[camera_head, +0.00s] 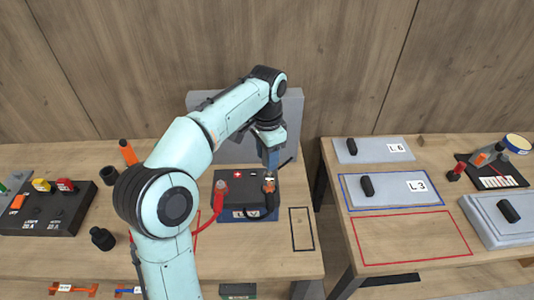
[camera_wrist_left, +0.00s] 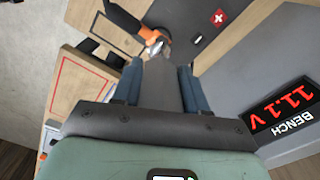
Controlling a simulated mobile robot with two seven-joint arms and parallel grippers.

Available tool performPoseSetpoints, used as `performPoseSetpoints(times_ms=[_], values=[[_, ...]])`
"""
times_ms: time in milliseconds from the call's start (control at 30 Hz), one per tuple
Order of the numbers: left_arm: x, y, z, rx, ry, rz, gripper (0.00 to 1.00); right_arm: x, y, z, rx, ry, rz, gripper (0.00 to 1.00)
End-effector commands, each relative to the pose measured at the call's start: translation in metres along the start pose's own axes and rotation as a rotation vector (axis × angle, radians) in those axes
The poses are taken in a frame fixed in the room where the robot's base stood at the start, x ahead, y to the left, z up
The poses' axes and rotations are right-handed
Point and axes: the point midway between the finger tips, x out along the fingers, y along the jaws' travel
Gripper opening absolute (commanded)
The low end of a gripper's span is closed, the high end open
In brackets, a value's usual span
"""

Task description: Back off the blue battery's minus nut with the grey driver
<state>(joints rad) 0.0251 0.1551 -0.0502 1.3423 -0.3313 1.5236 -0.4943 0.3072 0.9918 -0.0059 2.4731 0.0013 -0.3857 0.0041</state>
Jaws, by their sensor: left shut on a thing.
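The blue battery (camera_head: 262,216) stands on the left table, with a dark top and a blue lower front. Its minus terminal (camera_head: 269,186) is at the right of its top, with a black cable and an orange part. My left gripper (camera_head: 271,164) is above this terminal, pointing down. In the left wrist view, it is shut on the grey driver (camera_wrist_left: 160,88). The driver's far end reaches the metal terminal (camera_wrist_left: 154,42) beside an orange piece; whether it seats on the nut is hidden. A red clamp (camera_head: 221,187) is at the plus side. My right gripper is not in view.
A grey bench unit (camera_head: 292,110) stands behind the battery, its display (camera_wrist_left: 285,105) reading 11.1 V. A black switch box (camera_head: 60,208) is at left. The right table (camera_head: 440,280) holds grey lidded pieces and a tool mat. A black-outlined area (camera_head: 302,229) right of the battery is empty.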

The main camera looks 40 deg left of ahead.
Motion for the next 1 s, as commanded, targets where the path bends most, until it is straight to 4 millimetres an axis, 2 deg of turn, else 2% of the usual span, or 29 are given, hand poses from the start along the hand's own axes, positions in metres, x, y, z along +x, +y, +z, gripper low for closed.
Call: performPoseSetpoints(times_ms=[100, 233, 567, 1000], values=[[-0.001, 0.001, 0.000, -0.175, 0.002, -0.001, 0.00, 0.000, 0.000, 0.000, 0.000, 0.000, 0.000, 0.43], [-0.001, 0.002, -0.001, -0.279, 0.002, -0.001, 0.00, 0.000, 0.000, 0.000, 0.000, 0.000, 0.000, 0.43], [-0.003, 0.001, -0.001, -0.286, 0.003, -0.002, 0.00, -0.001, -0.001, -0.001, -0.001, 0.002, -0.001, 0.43], [-0.029, 0.001, -0.002, -0.284, 0.006, -0.003, 0.00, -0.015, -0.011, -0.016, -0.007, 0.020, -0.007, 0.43]])
